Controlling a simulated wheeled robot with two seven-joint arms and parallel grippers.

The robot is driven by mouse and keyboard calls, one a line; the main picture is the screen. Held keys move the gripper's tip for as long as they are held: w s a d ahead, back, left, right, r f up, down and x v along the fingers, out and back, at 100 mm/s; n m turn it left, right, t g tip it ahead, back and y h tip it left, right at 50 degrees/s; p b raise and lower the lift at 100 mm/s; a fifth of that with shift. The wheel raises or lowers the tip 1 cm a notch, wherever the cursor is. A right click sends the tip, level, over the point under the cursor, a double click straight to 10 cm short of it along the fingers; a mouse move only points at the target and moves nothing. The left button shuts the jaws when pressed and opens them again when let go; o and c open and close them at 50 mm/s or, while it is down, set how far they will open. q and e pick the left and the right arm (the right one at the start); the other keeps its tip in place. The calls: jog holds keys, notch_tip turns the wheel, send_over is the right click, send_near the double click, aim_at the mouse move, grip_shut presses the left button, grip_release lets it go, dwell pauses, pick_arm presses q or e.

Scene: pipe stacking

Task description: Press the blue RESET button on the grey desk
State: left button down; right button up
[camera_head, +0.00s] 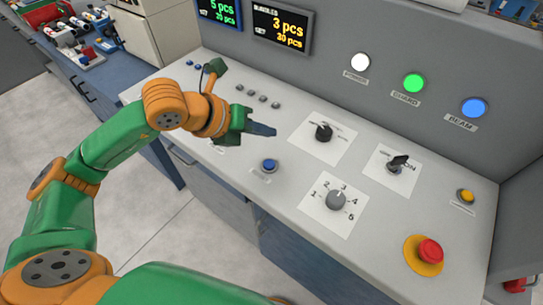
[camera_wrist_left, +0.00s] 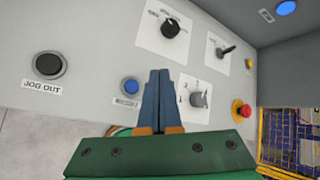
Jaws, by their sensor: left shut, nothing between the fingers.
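The blue RESET button (camera_head: 269,165) sits on the grey desk (camera_head: 262,205) near its front edge, with a small label in front too small to read. It also shows in the left wrist view (camera_wrist_left: 130,87), just left of the fingers. My left gripper (camera_head: 272,131) is shut and empty, its dark blue fingers held above the desk. In the head view its tips appear behind the button and apart from it. The left wrist view shows the closed fingers (camera_wrist_left: 160,75) side by side. My right gripper is not in view.
A black JOG OUT button (camera_wrist_left: 48,66) lies left of the blue one. Black rotary switches (camera_head: 324,131), a numbered grey knob (camera_head: 337,199), a yellow button (camera_head: 466,195) and a red mushroom button (camera_head: 430,250) stand to the right. Lamps and displays line the back panel.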

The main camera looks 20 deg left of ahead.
aim_at(266, 167)
pick_arm(q)
notch_tip(266, 167, down, 9)
jog(key=b, duration=0.6)
jog(key=shift+w+r+b, duration=0.15)
jog(key=shift+b, duration=0.15)
jog(key=shift+f, duration=0.2)
dwell(1.5)
jog(key=shift+f+b, duration=0.35)
jog(key=shift+b, duration=0.45)
jog(key=shift+f+b, duration=0.4)
jog(key=shift+b, duration=0.1)
dwell(0.4)
jog(key=shift+r+p, duration=0.55)
jog(key=shift+r, duration=0.25)
